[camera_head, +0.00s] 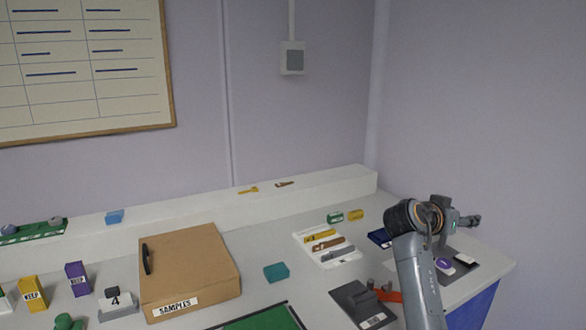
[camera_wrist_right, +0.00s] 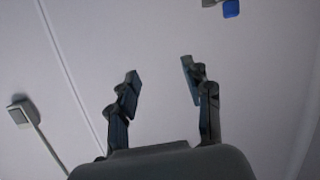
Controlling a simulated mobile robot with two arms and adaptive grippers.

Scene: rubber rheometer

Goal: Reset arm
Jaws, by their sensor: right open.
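My right arm rises from the bottom right of the head view. Its gripper (camera_head: 462,221) is over the right end of the bench, pointing right. In the right wrist view the right gripper (camera_wrist_right: 162,82) has its two fingers spread wide apart, with nothing between them and only pale wall behind. My left gripper is in neither view.
A back ledge (camera_head: 170,213) runs along the wall. Space above the bench is clear.

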